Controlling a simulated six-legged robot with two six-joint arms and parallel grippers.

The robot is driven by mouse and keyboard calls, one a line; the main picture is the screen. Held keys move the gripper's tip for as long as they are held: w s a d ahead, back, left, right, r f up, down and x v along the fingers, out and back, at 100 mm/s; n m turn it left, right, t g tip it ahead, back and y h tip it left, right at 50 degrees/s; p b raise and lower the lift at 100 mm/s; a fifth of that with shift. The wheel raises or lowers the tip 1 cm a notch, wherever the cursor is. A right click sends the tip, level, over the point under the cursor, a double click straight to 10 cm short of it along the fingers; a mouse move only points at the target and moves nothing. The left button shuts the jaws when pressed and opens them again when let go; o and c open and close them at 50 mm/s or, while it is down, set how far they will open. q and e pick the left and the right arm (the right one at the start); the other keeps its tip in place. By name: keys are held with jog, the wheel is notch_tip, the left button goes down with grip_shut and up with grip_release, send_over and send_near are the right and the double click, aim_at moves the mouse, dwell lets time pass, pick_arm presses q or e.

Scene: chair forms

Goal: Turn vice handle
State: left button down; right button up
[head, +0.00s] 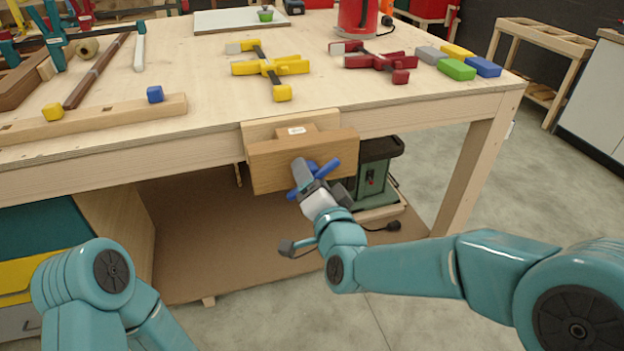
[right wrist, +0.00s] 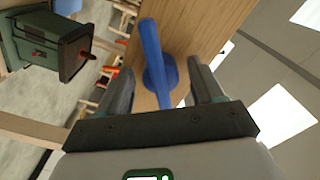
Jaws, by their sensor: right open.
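The wooden vice (head: 268,168) is mounted on the front edge of the workbench, its front jaw facing me. Its blue handle (head: 327,168) is partly hidden behind my right gripper (head: 320,180) in the head view. In the right wrist view the blue handle (right wrist: 151,42) is a bar with a round hub, set against the wooden jaw (right wrist: 190,35). There my right gripper (right wrist: 160,75) is open, with one finger on each side of the hub and bar. Whether a finger touches them I cannot tell. My left arm shows at lower left, but its gripper is out of view.
The workbench (head: 205,100) carries yellow clamps (head: 268,68), dark red clamps (head: 378,61) and coloured blocks (head: 457,70). A green machine (head: 375,172) stands under the bench, right behind the vice. The floor in front is clear.

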jog(key=c, duration=1.1)
jog(key=shift+o, duration=0.2)
jog(key=shift+f+b, duration=0.15)
jog(key=shift+b, duration=0.3)
jog(key=m+b, duration=0.2)
jog(key=b, duration=0.2)
jog(key=shift+f+m, duration=0.2)
jog(key=shift+m, duration=0.2)
jog(key=m+b, duration=0.5)
jog(key=b, duration=0.2)
jog(key=shift+a+r, duration=0.1)
jog(key=shift+r, duration=0.05)
pick_arm(q)
jog(key=w+a+f+b, duration=0.1)
jog(key=w+f, duration=0.1)
jog(key=f, duration=0.4)
jog(key=w+f+t, duration=0.1)
jog(key=w+f, duration=0.1)
jog(key=f, duration=0.5)
jog(key=shift+a+n+t+b, duration=0.3)
jog(key=shift+a+b, duration=0.1)
pick_arm(e)
jog(key=shift+r+m, duration=0.2)
jog(key=shift+m, duration=0.8)
jog(key=o, duration=1.1)
jog(key=shift+c, duration=0.2)
pick_arm(q)
jog(key=shift+s, duration=0.1)
